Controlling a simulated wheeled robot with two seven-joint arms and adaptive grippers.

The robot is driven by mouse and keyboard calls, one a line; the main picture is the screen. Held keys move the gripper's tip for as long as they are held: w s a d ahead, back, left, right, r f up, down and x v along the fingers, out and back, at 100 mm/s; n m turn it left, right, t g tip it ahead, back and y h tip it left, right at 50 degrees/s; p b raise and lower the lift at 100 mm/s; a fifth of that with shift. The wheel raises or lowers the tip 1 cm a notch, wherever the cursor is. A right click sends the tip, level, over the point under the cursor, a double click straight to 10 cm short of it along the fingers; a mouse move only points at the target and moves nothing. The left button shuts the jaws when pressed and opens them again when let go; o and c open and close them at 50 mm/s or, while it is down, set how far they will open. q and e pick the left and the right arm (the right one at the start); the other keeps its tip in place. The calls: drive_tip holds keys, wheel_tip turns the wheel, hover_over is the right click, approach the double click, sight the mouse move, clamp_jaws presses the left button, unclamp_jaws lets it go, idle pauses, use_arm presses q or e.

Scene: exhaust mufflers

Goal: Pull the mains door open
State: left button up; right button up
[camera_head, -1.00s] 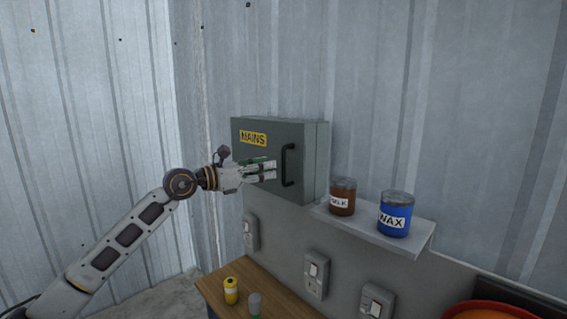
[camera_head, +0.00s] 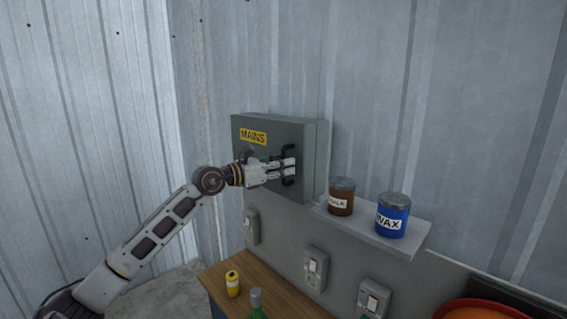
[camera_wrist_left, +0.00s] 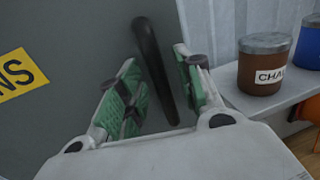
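The mains box (camera_head: 312,165) is a grey cabinet on the wall with a yellow MAINS label (camera_head: 253,136); its door is shut. A black bar handle (camera_head: 288,153) stands upright on the door's right side. My left gripper (camera_head: 290,170) is at the handle. In the left wrist view the open left gripper (camera_wrist_left: 160,90) has its green-padded fingers on either side of the handle (camera_wrist_left: 155,70), with gaps visible to both. My right gripper is not in view.
A shelf (camera_head: 375,238) right of the box holds a brown tin (camera_head: 341,196) and a blue WAX tin (camera_head: 392,215). A wooden bench (camera_head: 270,290) holds a yellow can (camera_head: 232,284) and a green bottle (camera_head: 256,304).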

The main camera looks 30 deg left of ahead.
use_arm(q)
drive_tip(key=shift+w+d, duration=0.15)
drive_tip(key=shift+w, duration=0.05)
clamp_jaws()
idle(0.3)
